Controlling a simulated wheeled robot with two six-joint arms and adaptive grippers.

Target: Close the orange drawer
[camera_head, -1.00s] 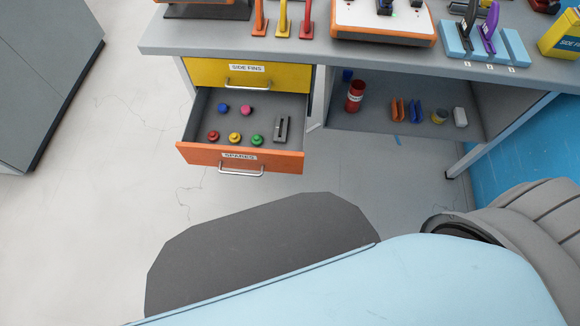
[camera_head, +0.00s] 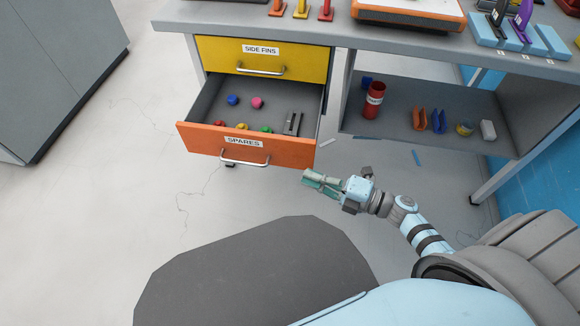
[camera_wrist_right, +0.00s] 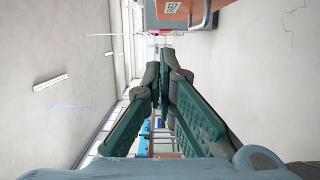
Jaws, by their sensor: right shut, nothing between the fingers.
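The orange drawer (camera_head: 246,145), labelled "SPARES", stands pulled out below the yellow drawer (camera_head: 262,58) of the workbench. Its silver handle (camera_head: 244,162) is on the front face. Inside lie small coloured knobs, such as a blue one (camera_head: 233,100) and a pink one (camera_head: 257,102), and a grey-black part (camera_head: 292,123). My right gripper (camera_head: 308,182) is shut and empty, just below and right of the drawer front's right corner, apart from it. In the right wrist view its green fingers (camera_wrist_right: 158,80) are together, with the orange front (camera_wrist_right: 178,8) at the top. My left gripper is not in view.
The yellow drawer is closed. An open shelf right of the drawers holds a red can (camera_head: 374,100) and small orange and blue parts. A grey cabinet (camera_head: 60,70) stands at far left. The floor before the drawer is clear. Thin debris (camera_head: 417,157) lies below the shelf.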

